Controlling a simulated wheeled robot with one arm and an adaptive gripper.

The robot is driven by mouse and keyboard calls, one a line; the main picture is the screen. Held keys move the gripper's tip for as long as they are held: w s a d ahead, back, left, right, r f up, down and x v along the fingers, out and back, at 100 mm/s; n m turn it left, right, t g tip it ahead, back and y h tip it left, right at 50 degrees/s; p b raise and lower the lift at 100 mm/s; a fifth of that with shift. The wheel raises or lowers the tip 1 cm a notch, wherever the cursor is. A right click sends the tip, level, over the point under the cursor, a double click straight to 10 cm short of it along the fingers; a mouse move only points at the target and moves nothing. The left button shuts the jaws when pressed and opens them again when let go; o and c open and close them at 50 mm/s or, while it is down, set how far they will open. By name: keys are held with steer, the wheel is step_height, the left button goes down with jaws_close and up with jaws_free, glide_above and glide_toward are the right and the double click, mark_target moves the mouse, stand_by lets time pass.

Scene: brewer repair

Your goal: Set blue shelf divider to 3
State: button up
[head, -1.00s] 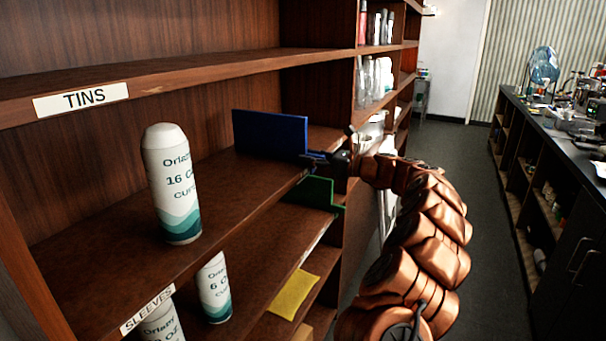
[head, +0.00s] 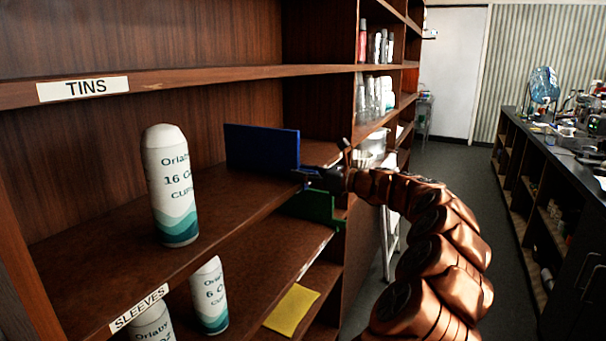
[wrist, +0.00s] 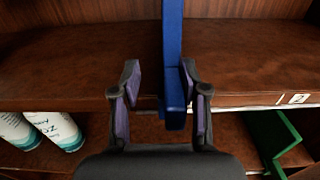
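The blue shelf divider (head: 262,148) stands upright on the middle shelf (head: 110,262), right of a white cup sleeve tube (head: 171,185). In the wrist view the divider (wrist: 174,60) runs edge-on between the two fingers of my gripper (wrist: 160,90). The fingers are apart. The right finger is against or very near the divider, and a clear gap shows on the left. In the head view my gripper (head: 320,178) is at the divider's front lower corner. A small white label (wrist: 299,98) sits on the shelf's front edge to the right; its marking is too small to read.
A green divider (head: 315,206) stands on the shelf below; it also shows in the wrist view (wrist: 272,140). Another white tube (head: 210,295) and a yellow item (head: 292,310) are lower down. The shelf's right upright wall (head: 362,250) is close to my arm. The shelf between tube and divider is clear.

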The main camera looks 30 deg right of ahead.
steer(key=shift+s+d, duration=0.1)
steer(key=p+v, duration=0.2)
steer(key=v, duration=0.6)
steer(key=shift+s+p, duration=0.3)
steer(key=shift+p, duration=0.1)
stand_by(0.4)
steer(key=shift+d, duration=0.15)
steer(key=shift+r+p, duration=0.15)
steer(key=shift+p, duration=0.25)
